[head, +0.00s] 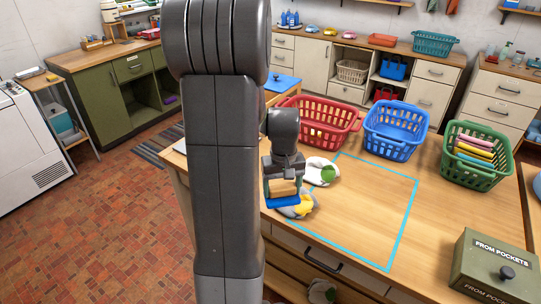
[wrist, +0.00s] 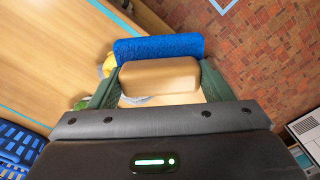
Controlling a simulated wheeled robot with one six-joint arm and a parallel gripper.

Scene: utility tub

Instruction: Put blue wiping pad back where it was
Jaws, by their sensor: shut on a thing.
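The blue wiping pad (head: 283,201) has a tan block on its back and a blue face. My gripper (head: 283,186) is shut on the tan block, with the blue face pointing down. The pad is over the near left part of the wooden table, just above or against a grey and yellow bundle (head: 302,209); I cannot tell if they touch. In the wrist view the textured blue face (wrist: 158,47) shows past the tan block, which sits between the two green fingers. My arm hides part of the table's left side.
A blue tape outline (head: 405,220) marks a mostly clear tabletop area. A white and green bundle (head: 320,168) lies behind the pad. Red (head: 318,118), blue (head: 396,130) and green (head: 476,157) baskets stand along the back. A green box (head: 490,262) marked FROM POCKETS is at right.

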